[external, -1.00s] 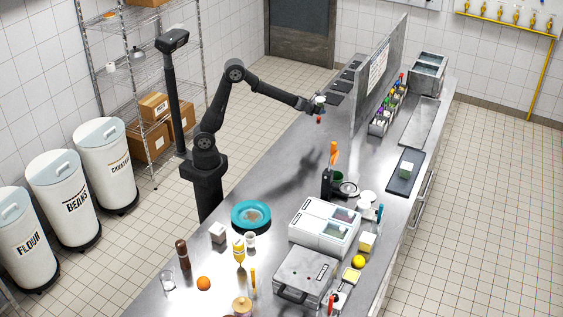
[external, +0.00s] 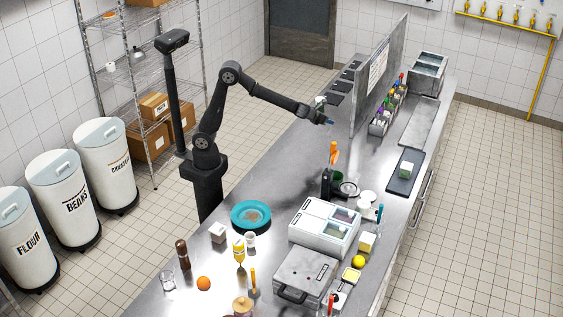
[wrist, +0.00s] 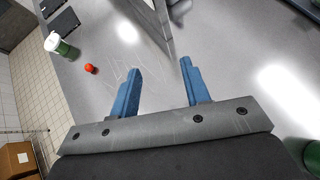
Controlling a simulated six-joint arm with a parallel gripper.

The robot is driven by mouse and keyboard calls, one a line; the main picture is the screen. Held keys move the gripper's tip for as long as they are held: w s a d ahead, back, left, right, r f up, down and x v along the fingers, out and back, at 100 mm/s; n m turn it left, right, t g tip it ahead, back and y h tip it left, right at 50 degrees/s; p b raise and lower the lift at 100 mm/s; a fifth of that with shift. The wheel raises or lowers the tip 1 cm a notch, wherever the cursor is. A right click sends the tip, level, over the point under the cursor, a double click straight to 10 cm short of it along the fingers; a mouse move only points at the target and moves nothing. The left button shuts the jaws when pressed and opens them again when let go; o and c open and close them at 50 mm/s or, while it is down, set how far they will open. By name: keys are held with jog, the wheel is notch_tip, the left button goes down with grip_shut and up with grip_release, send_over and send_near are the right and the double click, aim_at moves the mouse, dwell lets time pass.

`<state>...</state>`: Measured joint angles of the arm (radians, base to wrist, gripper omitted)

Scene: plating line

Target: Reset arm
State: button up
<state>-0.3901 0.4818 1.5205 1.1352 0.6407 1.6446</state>
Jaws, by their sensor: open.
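My gripper (external: 328,122) is at the end of my outstretched arm, above the far part of the steel counter (external: 283,148). In the wrist view my gripper (wrist: 160,68) has its two blue fingers spread apart, with only grey counter surface between them. A green container with a white top (wrist: 62,46) and a small red ball-like item (wrist: 91,69) are on the counter, left of the fingers and apart from them.
An upright grey partition (external: 378,75) stands right of my gripper, with a bin of coloured bottles (external: 388,110) beyond it. Dark pads (external: 343,86) lie behind.

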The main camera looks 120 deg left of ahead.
jog(key=w+d+m+t+h, duration=0.1)
jog(key=w+d, duration=0.4)
jog(key=d, duration=0.5)
jog(key=shift+d+m+t, duration=0.2)
jog(key=shift+m+t, duration=0.1)
jog(key=shift+m, duration=0.1)
